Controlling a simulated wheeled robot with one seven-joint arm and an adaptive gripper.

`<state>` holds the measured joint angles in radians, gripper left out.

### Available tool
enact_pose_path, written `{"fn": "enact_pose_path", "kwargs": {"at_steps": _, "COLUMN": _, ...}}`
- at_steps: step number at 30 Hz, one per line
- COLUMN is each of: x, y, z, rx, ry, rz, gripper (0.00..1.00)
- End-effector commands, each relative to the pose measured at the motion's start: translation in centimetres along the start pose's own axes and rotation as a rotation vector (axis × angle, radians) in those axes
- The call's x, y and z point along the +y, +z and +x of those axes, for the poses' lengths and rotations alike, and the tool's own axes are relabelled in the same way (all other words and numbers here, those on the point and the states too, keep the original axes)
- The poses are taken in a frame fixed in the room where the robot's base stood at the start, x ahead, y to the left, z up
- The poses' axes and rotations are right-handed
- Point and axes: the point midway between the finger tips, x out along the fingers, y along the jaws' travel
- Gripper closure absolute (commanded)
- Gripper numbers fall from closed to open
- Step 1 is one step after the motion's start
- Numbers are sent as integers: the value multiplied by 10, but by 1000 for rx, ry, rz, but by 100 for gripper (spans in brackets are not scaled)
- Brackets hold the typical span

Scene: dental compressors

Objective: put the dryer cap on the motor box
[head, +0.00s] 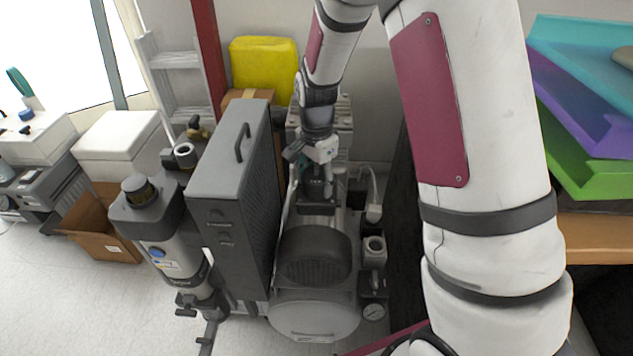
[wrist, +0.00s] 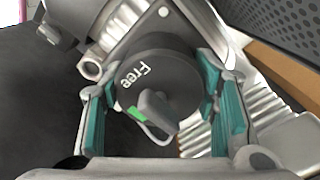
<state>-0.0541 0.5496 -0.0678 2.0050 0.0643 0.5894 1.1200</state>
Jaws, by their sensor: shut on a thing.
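My gripper (head: 317,180) is above the rear of the compressor motor in the head view. In the wrist view its teal-padded fingers (wrist: 160,105) are closed on both sides of a round dark cap (wrist: 165,70), which I take for the dryer cap. The cap bears the word "Free" and a grey lever with a green mark. In the head view the cap is mostly hidden by the gripper. A dark box on the motor (head: 316,208), seemingly the motor box, lies just below the gripper. I cannot tell whether the cap touches it.
A tall dark grey cabinet (head: 228,185) with a handle stands close to the left of the motor. A dryer column (head: 165,240) stands left of it. A pressure gauge (head: 374,311) sits at the motor's front right. Coloured trays (head: 585,110) lie on the right.

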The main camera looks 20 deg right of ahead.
Motion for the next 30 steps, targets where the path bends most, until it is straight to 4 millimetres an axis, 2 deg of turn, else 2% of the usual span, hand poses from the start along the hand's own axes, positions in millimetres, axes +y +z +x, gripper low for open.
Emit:
{"fn": "enact_pose_path", "kwargs": {"at_steps": 10, "x": 0, "y": 0, "z": 3, "rx": 0, "ry": 0, "rz": 1, "gripper": 77}}
{"fn": "enact_pose_path", "kwargs": {"at_steps": 11, "x": 0, "y": 0, "z": 2, "rx": 0, "ry": 0, "rz": 1, "gripper": 39}}
{"fn": "enact_pose_path", "kwargs": {"at_steps": 12, "x": 0, "y": 0, "z": 2, "rx": 0, "ry": -1, "rz": 1, "gripper": 30}}
{"fn": "enact_pose_path", "kwargs": {"at_steps": 13, "x": 0, "y": 0, "z": 2, "rx": 0, "ry": -1, "rz": 1, "gripper": 26}}
{"fn": "enact_pose_path", "kwargs": {"at_steps": 23, "x": 0, "y": 0, "z": 1, "rx": 0, "ry": -1, "rz": 1, "gripper": 26}}
{"fn": "enact_pose_path", "kwargs": {"at_steps": 26, "x": 0, "y": 0, "z": -6, "rx": 1, "ry": -2, "rz": 0, "gripper": 26}}
{"fn": "enact_pose_path", "kwargs": {"at_steps": 30, "x": -1, "y": 0, "z": -28, "rx": 2, "ry": -4, "rz": 1, "gripper": 26}}
